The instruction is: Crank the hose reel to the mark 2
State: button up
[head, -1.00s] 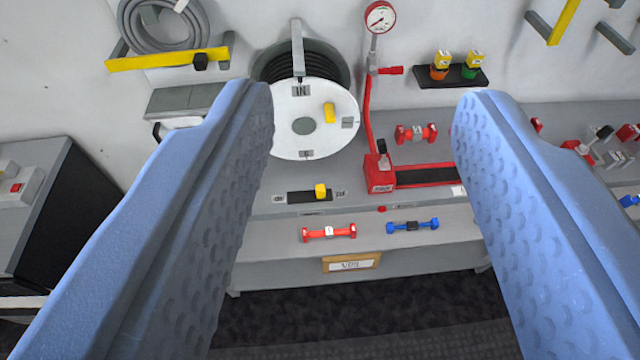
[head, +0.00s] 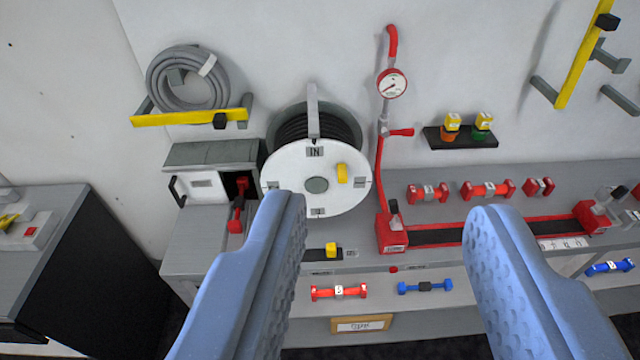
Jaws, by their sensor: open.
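The hose reel (head: 290,185) is a white disc with a black hose coil behind it, mounted at the back of the grey bench. Its yellow crank knob (head: 342,173) sits right of the grey hub, toward the upper right. Labels show around the disc; the top one reads IN, and the others are too small to read surely. A grey bar stands above the disc's top. My gripper (head: 390,215) is open and empty. Its two blue fingers are in front of the bench, the left one just below the disc in the picture, with the knob between and above them.
A red gauge stand (head: 391,232) rises right of the reel. A yellow slider (head: 331,250) sits below the disc. A grey box (head: 210,170) and coiled hose (head: 187,80) are left.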

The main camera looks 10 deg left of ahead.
aim_at(343, 178)
jog(key=w+d+f+t+b, duration=0.15)
jog(key=w+f+b, duration=0.35)
jog(key=w+f, duration=1.55)
jog(key=w+a+f+n+y+b, duration=0.1)
jog(key=w+f, duration=0.3)
jog(key=f, duration=0.3)
jog(key=w+a+f+y+b, duration=0.1)
jog(key=w+f+b, duration=0.1)
jog(key=w+f, duration=0.35)
jog(key=w+f+n+y+b, duration=0.1)
jog(key=w+f, duration=0.2)
jog(key=f, duration=0.6)
jog(key=shift+t, duration=0.45)
jog(key=w, duration=0.4)
jog(key=w+a, duration=0.1)
jog(key=w, duration=0.3)
jog(key=w+a, duration=0.1)
jog(key=w, duration=0.3)
jog(key=shift+a+f, duration=0.1)
jog(key=shift+a, duration=0.1)
jog(key=shift+w, duration=0.25)
jog(key=shift+w+a, duration=0.1)
jog(key=shift+w, duration=0.45)
jog(key=shift+c, duration=0.3)
grip_shut()
